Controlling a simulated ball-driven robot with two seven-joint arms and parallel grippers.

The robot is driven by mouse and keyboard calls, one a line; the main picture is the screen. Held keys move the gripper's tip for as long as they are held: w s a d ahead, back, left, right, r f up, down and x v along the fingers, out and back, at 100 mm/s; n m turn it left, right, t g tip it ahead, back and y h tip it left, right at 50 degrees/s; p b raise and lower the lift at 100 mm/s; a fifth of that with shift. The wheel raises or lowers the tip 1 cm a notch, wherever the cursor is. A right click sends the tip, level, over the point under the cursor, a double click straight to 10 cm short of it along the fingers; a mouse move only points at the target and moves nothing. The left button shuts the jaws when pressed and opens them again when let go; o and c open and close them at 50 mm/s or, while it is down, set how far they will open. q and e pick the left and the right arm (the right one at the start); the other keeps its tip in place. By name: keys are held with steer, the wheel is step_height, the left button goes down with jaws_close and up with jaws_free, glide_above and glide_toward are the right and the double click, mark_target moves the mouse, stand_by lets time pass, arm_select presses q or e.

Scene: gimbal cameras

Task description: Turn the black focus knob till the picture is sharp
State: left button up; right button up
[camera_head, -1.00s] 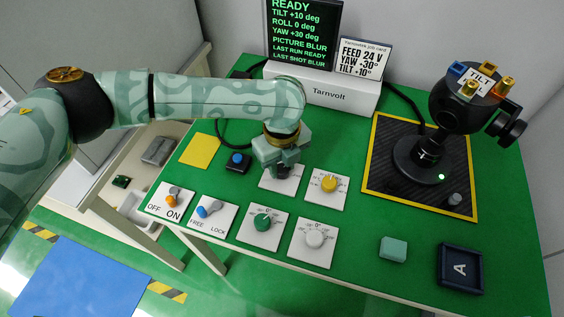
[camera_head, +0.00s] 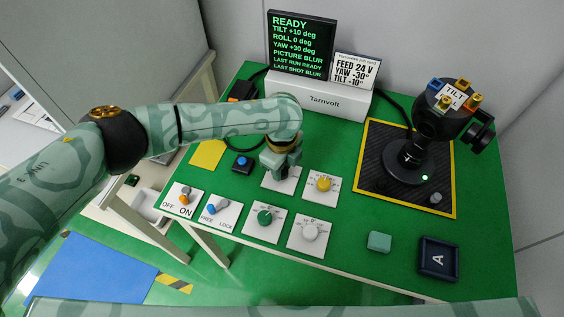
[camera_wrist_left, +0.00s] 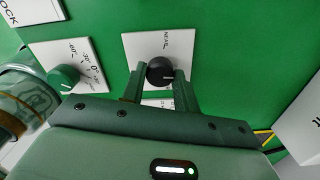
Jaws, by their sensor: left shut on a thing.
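The black focus knob (camera_wrist_left: 160,71) sits on a white plate (camera_wrist_left: 134,46) in the left wrist view, with a white pointer line on its face. My left gripper (camera_wrist_left: 162,84) has its two fingers shut on the knob, one on each side. In the head view my left gripper (camera_head: 281,170) stands over the same plate (camera_head: 271,184) and hides most of the knob. The screen (camera_head: 300,45) reads READY, TILT +10, ROLL 0, YAW +30, PICTURE BLUR and LAST SHOT BLUR. My right gripper is not in view.
Close around are a yellow knob (camera_head: 324,184), a green knob (camera_head: 264,217), a white knob (camera_head: 310,230) and a blue button (camera_head: 242,161). Two switches (camera_head: 185,198) stand at the left. The gimbal camera (camera_head: 440,110) stands on a black mat at the right.

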arm_select(q)
steer(key=shift+n+p, duration=0.45)
steer(key=shift+n, duration=0.15)
steer(key=o, duration=1)
steer(key=shift+c, duration=0.2)
step_height(320, 180, up, 16)
steer(key=p, duration=0.6)
steer(key=shift+r, duration=0.15)
stand_by(0.4)
